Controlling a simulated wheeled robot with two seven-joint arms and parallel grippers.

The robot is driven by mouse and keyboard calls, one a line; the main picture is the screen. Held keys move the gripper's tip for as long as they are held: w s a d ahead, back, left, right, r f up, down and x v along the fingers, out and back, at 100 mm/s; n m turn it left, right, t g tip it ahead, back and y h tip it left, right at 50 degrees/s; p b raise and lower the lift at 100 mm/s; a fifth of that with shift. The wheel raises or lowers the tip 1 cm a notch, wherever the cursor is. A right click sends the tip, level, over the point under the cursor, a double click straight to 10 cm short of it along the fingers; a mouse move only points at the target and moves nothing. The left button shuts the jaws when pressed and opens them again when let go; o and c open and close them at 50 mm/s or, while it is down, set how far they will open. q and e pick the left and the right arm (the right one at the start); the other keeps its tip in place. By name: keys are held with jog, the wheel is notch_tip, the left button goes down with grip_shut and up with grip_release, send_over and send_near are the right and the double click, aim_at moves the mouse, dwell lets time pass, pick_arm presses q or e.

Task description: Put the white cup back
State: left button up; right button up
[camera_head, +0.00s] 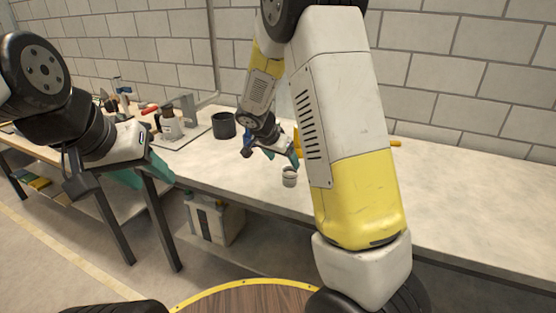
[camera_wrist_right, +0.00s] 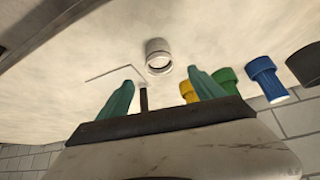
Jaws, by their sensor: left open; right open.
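The white cup (camera_head: 289,176) stands on the pale bench top, in the middle of the head view. In the right wrist view the cup (camera_wrist_right: 158,52) shows just beyond the fingertips, roughly in line with the gap between them. My right gripper (camera_head: 283,157) is open, with teal fingers, close to the cup on its far side in the head view. In the right wrist view the open gripper (camera_wrist_right: 162,82) has nothing between its fingers. My left gripper (camera_head: 150,179) is open and empty, off the bench's front edge at the left. A thin rectangular outline (camera_wrist_right: 108,73) marks the bench near the cup.
Yellow (camera_wrist_right: 187,91), green (camera_wrist_right: 228,80) and blue (camera_wrist_right: 265,78) objects stand in a row by the right gripper.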

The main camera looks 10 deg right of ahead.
jog(key=s+r+n+y, duration=0.2)
jog(key=s+r, duration=0.4)
jog(key=s, duration=0.4)
jog(key=s+a+r+n+t+y, duration=0.1)
jog(key=s+r+n, duration=0.3)
jog(key=s, duration=0.5)
jog(key=s+r+n+y, duration=0.3)
jog(key=s+r, duration=0.4)
jog(key=s, duration=0.3)
jog(key=shift+s+a+r+y, duration=0.15)
jog(key=shift+s+r+y, duration=0.15)
jog(key=shift+r+y, duration=0.1)
